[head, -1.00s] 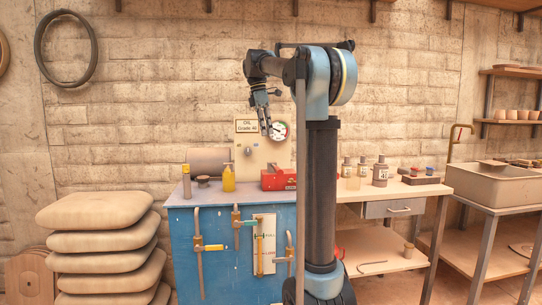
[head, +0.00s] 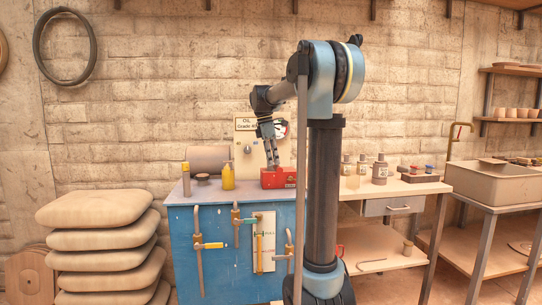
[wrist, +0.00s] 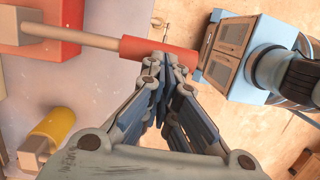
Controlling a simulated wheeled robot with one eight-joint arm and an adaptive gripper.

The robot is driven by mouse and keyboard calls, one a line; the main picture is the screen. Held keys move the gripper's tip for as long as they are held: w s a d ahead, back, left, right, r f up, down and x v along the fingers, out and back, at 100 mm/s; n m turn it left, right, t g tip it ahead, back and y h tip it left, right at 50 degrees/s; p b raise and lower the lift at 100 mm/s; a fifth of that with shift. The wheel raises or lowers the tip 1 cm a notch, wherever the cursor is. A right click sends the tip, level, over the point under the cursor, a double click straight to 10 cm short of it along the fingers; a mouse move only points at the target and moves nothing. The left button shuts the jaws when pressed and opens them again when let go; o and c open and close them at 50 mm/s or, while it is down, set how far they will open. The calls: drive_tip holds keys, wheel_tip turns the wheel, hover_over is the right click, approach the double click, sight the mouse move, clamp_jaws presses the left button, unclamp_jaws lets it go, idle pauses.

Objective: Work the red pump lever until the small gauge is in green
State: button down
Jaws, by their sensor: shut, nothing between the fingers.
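The pump lever shows in the wrist view as a pale rod ending in a red grip (wrist: 150,52). It comes from the red pump body (head: 279,178) on the blue bench; in the head view I cannot pick out the lever. My gripper (head: 273,163) is shut and empty, pointing down just above the pump body. In the wrist view its fingertips (wrist: 163,75) overlap the red grip's end; I cannot tell whether they touch.
Bottles (head: 380,170) stand on the table to the right. Stacked sacks (head: 98,240) are at left.

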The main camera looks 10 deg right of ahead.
drive_tip(key=shift+f, duration=0.15)
wheel_tip(320, 180, down, 8)
drive_tip(key=s+t, duration=0.1)
drive_tip(key=t, duration=0.4)
drive_tip(key=shift+f, duration=0.25)
idle(0.3)
drive_tip(key=v, duration=1.4)
drive_tip(key=shift+w, duration=0.2)
drive_tip(key=shift+r, duration=0.1)
